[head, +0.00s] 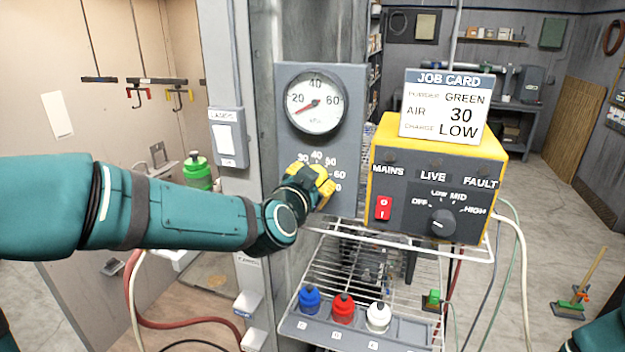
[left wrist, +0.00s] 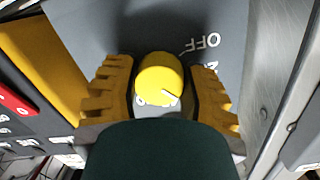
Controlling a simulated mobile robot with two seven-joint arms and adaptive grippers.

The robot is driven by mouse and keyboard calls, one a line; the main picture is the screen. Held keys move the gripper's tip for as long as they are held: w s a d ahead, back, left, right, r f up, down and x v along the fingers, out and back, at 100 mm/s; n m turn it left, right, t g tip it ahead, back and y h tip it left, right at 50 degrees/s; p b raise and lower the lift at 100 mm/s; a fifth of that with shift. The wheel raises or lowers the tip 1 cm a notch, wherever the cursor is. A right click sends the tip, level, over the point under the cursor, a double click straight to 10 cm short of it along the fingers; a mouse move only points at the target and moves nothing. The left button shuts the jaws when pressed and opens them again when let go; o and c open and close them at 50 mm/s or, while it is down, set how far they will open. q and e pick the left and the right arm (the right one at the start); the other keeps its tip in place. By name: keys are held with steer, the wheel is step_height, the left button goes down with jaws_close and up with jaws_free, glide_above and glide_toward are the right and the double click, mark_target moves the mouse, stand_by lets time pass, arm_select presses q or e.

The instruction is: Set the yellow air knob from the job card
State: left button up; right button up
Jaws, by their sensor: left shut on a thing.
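The yellow air knob (left wrist: 158,80) sits on the grey gauge panel (head: 347,150). In the left wrist view its white pointer line points to the lower right, with the OFF mark up and right of it. My left gripper (head: 318,183) is shut on the knob, one yellow finger on each side; in the head view it hides most of the knob and part of its scale. The gauge (head: 315,100) above has its red needle at lower left, below 20. The job card (head: 446,108) reads powder GREEN, air 30, charge LOW. My right gripper is out of view.
Right of the panel is a yellow control box (head: 385,140) with a red switch (head: 383,208) and black charge knob (head: 441,222). Blue, red and white cups (head: 378,317) stand on a rack tray below. Hoses hang at right.

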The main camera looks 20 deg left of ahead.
arm_select(q)
steer(key=o, duration=1.2)
steer(key=shift+w, duration=0.1)
steer(key=s, duration=0.4)
steer(key=s+r, duration=0.1)
steer(key=s, duration=0.7)
steer(key=shift+a+r, duration=0.15)
steer(key=shift+a, duration=0.2)
